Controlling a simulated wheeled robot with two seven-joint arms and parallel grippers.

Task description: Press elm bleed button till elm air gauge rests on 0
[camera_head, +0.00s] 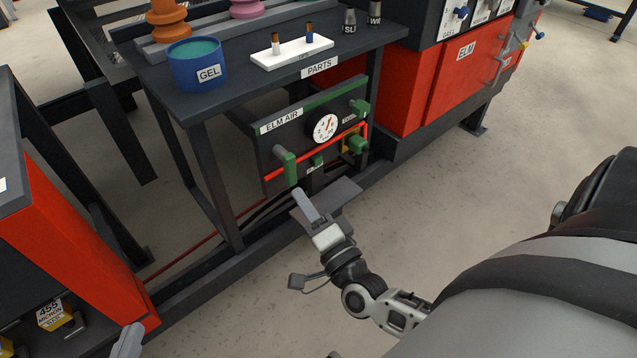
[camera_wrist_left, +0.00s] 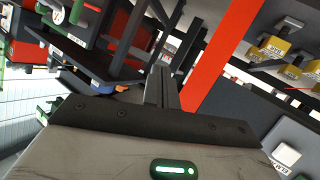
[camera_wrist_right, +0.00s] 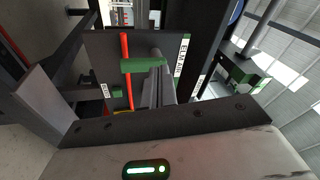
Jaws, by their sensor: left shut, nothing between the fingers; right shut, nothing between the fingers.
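The ELM AIR panel (camera_head: 268,150) is a dark board under the table, with a red pipe and green fittings. Its round white gauge (camera_head: 325,126) has a red needle mark, too small to read surely. A small green button (camera_head: 317,161) sits low on the panel beside a partly hidden label; it seems to show also in the right wrist view (camera_wrist_right: 117,92). A green lever (camera_head: 290,168) is left of it. My right gripper (camera_head: 298,192) is shut and empty, just below the lever and apart from the button. My left gripper (camera_head: 132,334) is shut and empty at the bottom left.
The table (camera_head: 352,47) above the panel holds a blue GEL tub (camera_head: 196,72) and a white parts tray (camera_head: 292,53). A grey plate (camera_head: 343,196) sticks out below the panel. A table leg (camera_head: 215,185) stands to the left, and a red cabinet (camera_head: 80,240) nearer.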

